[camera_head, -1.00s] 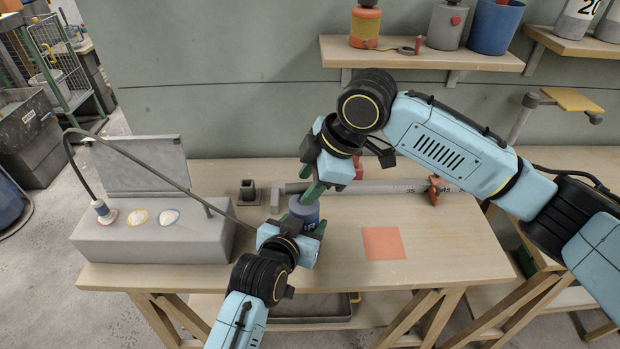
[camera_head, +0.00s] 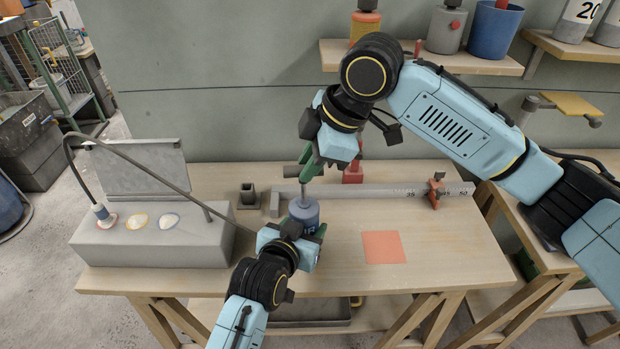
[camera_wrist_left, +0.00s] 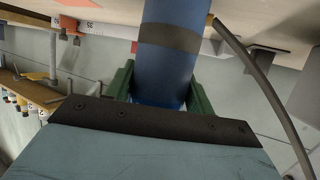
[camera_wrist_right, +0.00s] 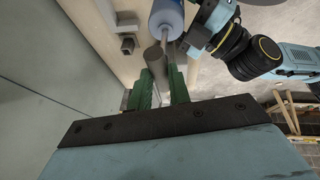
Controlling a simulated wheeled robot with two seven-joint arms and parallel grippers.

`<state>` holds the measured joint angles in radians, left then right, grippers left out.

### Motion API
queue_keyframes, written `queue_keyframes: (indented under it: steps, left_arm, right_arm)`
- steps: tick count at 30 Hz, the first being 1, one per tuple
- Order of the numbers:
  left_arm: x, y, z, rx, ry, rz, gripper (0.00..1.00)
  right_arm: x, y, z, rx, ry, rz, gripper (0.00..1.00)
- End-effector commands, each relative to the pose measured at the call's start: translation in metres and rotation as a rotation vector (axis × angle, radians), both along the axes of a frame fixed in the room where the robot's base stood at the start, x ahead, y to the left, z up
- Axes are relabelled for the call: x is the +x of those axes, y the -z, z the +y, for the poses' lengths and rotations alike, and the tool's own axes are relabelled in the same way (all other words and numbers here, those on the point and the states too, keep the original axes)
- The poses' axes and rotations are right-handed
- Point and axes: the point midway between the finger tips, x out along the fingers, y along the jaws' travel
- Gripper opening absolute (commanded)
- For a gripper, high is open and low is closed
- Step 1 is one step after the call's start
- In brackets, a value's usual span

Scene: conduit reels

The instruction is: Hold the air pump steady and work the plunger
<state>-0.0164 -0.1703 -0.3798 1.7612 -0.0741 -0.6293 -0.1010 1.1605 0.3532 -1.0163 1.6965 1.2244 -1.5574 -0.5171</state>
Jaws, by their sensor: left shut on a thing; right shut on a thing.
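The air pump has a blue body (camera_head: 304,212), which stands upright near the table's front. My left gripper (camera_head: 306,232) is shut around it; the left wrist view shows the blue body with a dark band (camera_wrist_left: 168,38) between the green fingers (camera_wrist_left: 165,92). My right gripper (camera_head: 318,172) is shut on the plunger's dark grey handle (camera_head: 291,171) above the body. A thin rod (camera_head: 303,192) shows between handle and body. The right wrist view shows the handle (camera_wrist_right: 154,62) at the fingers and the body (camera_wrist_right: 167,16) beyond. The pump's base is partly hidden by my left gripper.
A grey box (camera_head: 150,242) with coloured discs stands at left; a dark hose (camera_head: 160,168) arcs from it toward the pump. A grey measuring bar (camera_head: 390,190) with a red slider (camera_head: 435,190) lies behind. An orange square (camera_head: 383,247) lies right on clear wood (camera_head: 455,245).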

Motion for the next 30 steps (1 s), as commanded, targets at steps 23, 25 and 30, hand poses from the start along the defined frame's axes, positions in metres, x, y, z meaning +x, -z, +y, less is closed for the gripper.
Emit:
queue_keyframes:
  steps: [23, 25, 30]
  left_arm:
    - [-0.001, 0.002, 0.000, 0.002, 0.000, 0.004, 0.21]
    - [-0.001, 0.002, 0.000, 0.002, 0.000, 0.004, 0.21]
    - [-0.001, 0.002, 0.000, 0.002, 0.000, 0.004, 0.21]
  right_arm:
    - [0.000, -0.017, 0.000, 0.001, -0.001, -0.001, 0.41]
    - [0.000, -0.017, 0.000, 0.001, -0.001, -0.001, 0.41]
    - [-0.001, -0.028, -0.005, 0.002, 0.001, -0.005, 0.41]
